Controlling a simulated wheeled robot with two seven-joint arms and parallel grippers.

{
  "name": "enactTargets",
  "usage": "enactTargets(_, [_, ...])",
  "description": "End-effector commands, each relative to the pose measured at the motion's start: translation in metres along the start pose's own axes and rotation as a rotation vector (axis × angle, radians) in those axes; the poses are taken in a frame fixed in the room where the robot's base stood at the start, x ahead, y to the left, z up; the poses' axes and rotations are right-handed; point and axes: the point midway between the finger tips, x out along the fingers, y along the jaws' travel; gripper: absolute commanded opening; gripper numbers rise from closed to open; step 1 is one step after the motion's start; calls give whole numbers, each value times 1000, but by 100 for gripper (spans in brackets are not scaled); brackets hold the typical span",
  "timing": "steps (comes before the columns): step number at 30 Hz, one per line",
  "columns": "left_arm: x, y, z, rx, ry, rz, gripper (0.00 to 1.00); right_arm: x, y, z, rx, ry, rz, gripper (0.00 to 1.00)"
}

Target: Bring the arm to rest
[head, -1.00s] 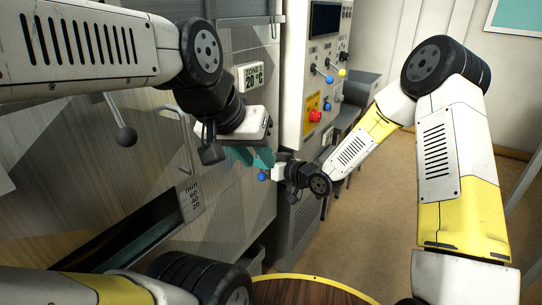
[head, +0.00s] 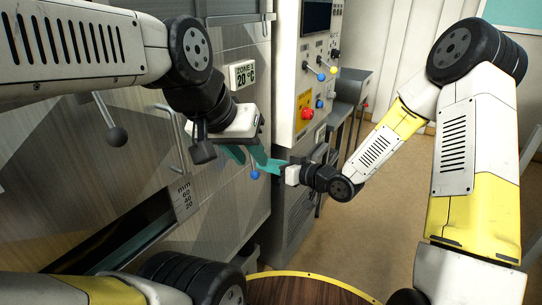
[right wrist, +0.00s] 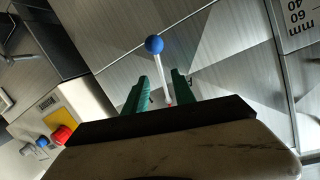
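My right arm (head: 375,150) reaches in from the right, bent at the elbow. Its gripper (head: 273,168) is beside a lever with a blue ball (head: 255,174) on the machine front. In the right wrist view its two green fingers (right wrist: 157,92) stand apart, with the lever's pale rod and blue ball (right wrist: 154,44) showing in the gap; I cannot tell how deep the rod sits. My left gripper (head: 246,153) hangs from the upper left close to the right one. Its teal fingers look apart and empty, partly overlapping the right fingers in the picture.
The machine has a ZONE display (head: 243,75), a bar handle (head: 170,135), a dark ball lever (head: 116,136) and a slot with a mm scale (head: 185,198). A control panel carries a red button (head: 306,114). A round wooden top (head: 305,290) is at the bottom. Floor at right is open.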

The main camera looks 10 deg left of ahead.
Motion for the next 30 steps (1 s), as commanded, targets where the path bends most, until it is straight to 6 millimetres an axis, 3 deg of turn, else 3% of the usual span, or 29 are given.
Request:
enactTargets(12, [0, 0, 0, 0, 0, 0, 32, -6, 1, -1, -4, -5, 6, 32])
enactTargets(17, [0, 0, 0, 0, 0, 0, 32, -21, 20, -13, -57, -82, 99, 32])
enactTargets(20, [0, 0, 0, 0, 0, 0, 32, -48, 43, -28, -102, -174, 224, 32])
enactTargets(24, [0, 0, 0, 0, 0, 0, 32, -104, 69, -54, -126, -303, 426, 32])
enactTargets(30, [0, 0, 0, 0, 0, 0, 32, -200, 73, -87, -59, -432, 676, 32])
